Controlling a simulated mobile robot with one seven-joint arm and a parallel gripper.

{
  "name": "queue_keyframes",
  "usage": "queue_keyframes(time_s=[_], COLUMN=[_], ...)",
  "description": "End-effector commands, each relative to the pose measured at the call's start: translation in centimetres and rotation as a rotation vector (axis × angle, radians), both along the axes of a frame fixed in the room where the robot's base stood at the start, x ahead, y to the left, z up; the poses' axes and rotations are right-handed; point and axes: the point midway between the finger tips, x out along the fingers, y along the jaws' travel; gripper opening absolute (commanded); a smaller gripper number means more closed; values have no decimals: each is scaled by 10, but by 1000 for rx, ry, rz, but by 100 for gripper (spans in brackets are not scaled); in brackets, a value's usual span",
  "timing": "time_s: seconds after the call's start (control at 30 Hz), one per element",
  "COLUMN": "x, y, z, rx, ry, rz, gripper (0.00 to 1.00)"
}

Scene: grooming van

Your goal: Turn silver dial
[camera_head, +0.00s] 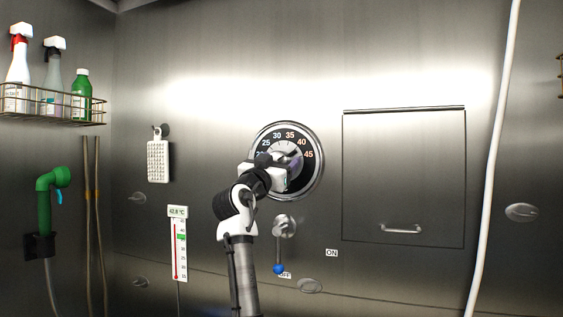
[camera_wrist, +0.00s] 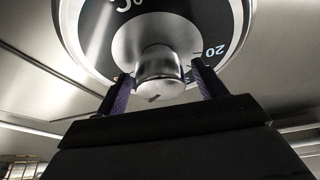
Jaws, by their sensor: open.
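The silver dial (camera_wrist: 158,72) is a round metal knob at the centre of a black and white temperature scale (camera_head: 311,160) on the metal wall. The scale shows numbers such as 25, 30, 35, 40 and 45. In the wrist view my gripper (camera_wrist: 162,88) is open, with one finger on each side of the knob and the knob's front end between them. Small gaps seem to show beside the knob; I cannot tell whether either finger touches it. In the head view my gripper and arm cover the lower left of the scale and most of the knob.
A lever with a blue tip (camera_head: 278,268) hangs below the scale, near ON and OFF labels. A thermometer (camera_head: 179,245) reading about 42.8 °C is at lower left. A closed hatch (camera_head: 404,170) is at right, with a white hose (camera_head: 494,150) beyond it.

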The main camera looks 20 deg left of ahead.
Motion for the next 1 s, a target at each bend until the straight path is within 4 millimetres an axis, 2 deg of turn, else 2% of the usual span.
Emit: queue_keyframes(time_s=[0.17,0.2,0.53,0.77,1.0], x=[0,0,0,0,1], y=[0,0,0,-1,-1], z=[0,0,0,0,1], rx=[0,0,0,-19,-126], ry=[0,0,0,1,4], rz=[0,0,0,-1,0], gripper=[70,68,26,26,26])
